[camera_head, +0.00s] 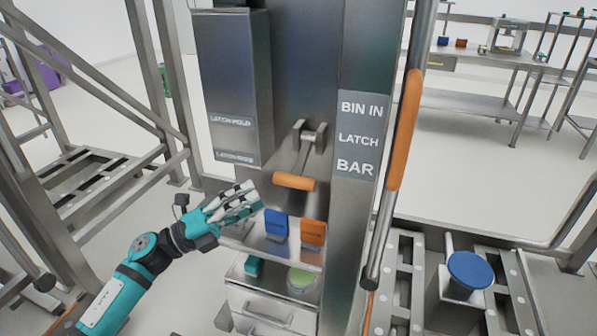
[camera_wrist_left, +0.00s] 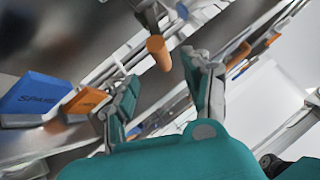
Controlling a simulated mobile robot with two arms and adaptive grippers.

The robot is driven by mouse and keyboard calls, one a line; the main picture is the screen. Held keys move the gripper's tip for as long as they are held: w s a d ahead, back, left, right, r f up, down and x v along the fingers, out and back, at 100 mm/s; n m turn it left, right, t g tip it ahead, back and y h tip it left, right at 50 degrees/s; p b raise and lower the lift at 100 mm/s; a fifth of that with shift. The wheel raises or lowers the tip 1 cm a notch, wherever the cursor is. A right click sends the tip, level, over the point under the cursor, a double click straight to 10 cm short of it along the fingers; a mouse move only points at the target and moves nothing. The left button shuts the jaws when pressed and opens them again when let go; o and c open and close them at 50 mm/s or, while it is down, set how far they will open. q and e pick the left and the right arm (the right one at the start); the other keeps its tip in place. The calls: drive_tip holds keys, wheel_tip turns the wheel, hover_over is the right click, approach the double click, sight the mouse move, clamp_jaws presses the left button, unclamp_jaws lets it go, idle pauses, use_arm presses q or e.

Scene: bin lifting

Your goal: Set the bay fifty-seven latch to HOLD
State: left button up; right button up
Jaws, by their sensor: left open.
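The latch lever (camera_head: 308,150) hangs from a bracket on the steel column, with an orange grip (camera_head: 295,181) at its lower end. The orange grip also shows in the left wrist view (camera_wrist_left: 159,53). A grey box left of it carries a label that seems to read LATCH HOLD (camera_head: 231,120); a lower label (camera_head: 236,158) is too blurred to read surely. My left gripper (camera_head: 246,196) is open and empty, just left of and below the grip. In the left wrist view its fingers (camera_wrist_left: 165,78) stand apart, with the grip seen between and beyond their tips. My right gripper is out of view.
A blue block (camera_head: 276,224) marked SPARE in the wrist view and an orange block (camera_head: 313,232) stand on the shelf below the lever. A sign (camera_head: 357,137) reads BIN IN LATCH BAR. A long bar with an orange sleeve (camera_head: 404,130) stands at right.

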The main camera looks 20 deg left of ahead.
sight(298, 175)
use_arm(q)
drive_tip(key=p+x, duration=0.2)
drive_tip(key=x, duration=0.9)
drive_tip(key=shift+w+d+r, duration=0.1)
drive_tip(key=shift+d, duration=0.05)
drive_tip(key=c, duration=0.3)
clamp_jaws()
